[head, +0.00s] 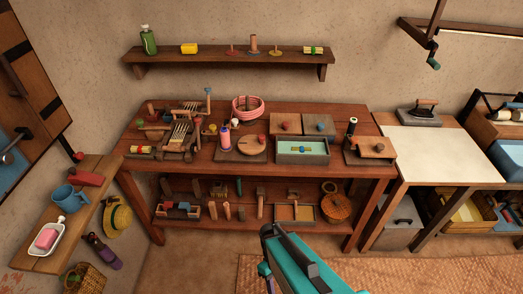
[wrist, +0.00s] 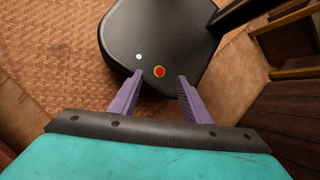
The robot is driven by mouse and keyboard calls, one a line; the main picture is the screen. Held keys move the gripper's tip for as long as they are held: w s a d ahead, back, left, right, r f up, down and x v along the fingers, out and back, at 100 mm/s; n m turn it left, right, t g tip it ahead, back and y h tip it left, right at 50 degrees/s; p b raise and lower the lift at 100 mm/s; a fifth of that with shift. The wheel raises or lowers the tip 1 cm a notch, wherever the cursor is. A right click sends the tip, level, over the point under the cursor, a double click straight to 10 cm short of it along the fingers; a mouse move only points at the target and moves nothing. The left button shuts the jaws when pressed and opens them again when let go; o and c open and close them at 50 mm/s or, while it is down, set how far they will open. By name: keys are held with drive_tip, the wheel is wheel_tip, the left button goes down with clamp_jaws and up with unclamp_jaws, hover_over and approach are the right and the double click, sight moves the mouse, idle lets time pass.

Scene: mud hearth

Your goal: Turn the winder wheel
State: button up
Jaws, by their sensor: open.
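A flat wooden disc (head: 252,145) with a small red knob looks like the winder wheel. It sits on a dark board on the workbench (head: 340,112), with a pink-and-white bottle or spool (head: 225,138) at its left. The wheel is not in the wrist view. My gripper (wrist: 160,76) is open, its two purple fingers apart with nothing between them. It points down toward my own black base, away from the wheel. In the head view my teal arm shows at the bottom centre, in front of the bench; the fingers cannot be made out there.
A teal-lined tray (head: 303,157) and lidded wooden boxes stand right of the wheel. A small loom (head: 180,133) and a pink coil (head: 247,108) are close by. A side shelf (head: 55,262) juts out at left. A woven mat (head: 400,275) covers the floor at right.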

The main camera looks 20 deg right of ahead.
drive_tip(key=shift+s+f+m+t, duration=0.2)
drive_tip(key=shift+s+f+m, duration=0.15)
drive_tip(key=shift+m, duration=0.6)
drive_tip(key=shift+s+f+m+t, duration=0.2)
drive_tip(key=shift+s+f+m, duration=0.15)
drive_tip(key=shift+m, duration=0.65)
drive_tip(key=shift+s+f+m+t, duration=0.2)
drive_tip(key=shift+s+f+m, duration=0.15)
drive_tip(key=shift+m, duration=0.6)
drive_tip(key=shift+c, duration=0.4)
